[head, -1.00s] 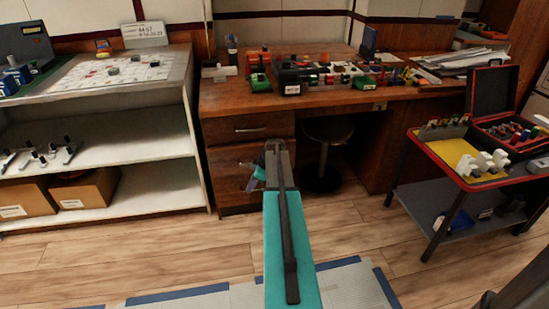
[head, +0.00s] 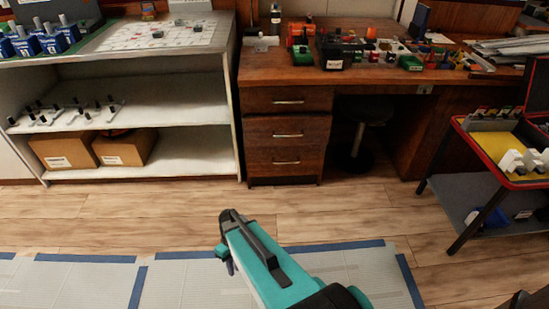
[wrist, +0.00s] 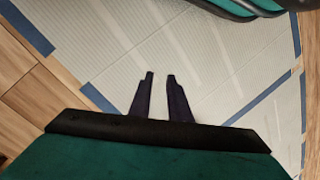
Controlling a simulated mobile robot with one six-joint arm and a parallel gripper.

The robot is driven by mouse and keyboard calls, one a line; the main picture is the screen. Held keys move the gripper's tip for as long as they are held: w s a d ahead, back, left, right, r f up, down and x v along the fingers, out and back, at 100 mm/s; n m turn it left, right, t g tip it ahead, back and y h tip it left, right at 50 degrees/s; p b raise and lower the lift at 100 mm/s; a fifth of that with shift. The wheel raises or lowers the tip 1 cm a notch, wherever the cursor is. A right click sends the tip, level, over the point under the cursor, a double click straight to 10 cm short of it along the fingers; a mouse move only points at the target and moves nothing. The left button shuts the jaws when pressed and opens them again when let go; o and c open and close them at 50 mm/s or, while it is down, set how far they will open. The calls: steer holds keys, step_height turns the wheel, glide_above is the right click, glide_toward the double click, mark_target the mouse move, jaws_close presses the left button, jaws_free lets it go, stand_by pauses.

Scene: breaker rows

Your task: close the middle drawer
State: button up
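The middle drawer (head: 287,143) is in the wooden desk in the head view, between the top drawer (head: 287,108) and the bottom drawer (head: 285,169). Each drawer has a metal bar handle. The middle drawer's front looks flush or nearly flush with the others; a small gap cannot be told. My gripper (head: 229,267) is low over the floor in front of the desk, well apart from the drawers, and mostly hidden by my arm. In the wrist view my gripper (wrist: 160,78) shows two dark fingers apart with nothing between them. No drawer shows there.
A white shelf unit (head: 185,131) with cardboard boxes stands left of the desk (head: 264,67). A stool (head: 355,160) is under the desk. A red-rimmed cart (head: 474,165) stands at the right. The wooden floor before the drawers is clear; grey mats with blue edges lie nearer.

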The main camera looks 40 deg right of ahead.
steer(key=s+a+f+m+g+h, duration=0.1)
steer(key=s+a, duration=0.3)
steer(key=s, duration=0.4)
steer(key=s+a+f+g+h, duration=0.1)
steer(key=s+a, duration=0.3)
steer(key=s, duration=0.4)
steer(key=shift+a+f+m, duration=0.15)
steer(key=shift+f+m, duration=0.25)
steer(key=shift+f, duration=0.3)
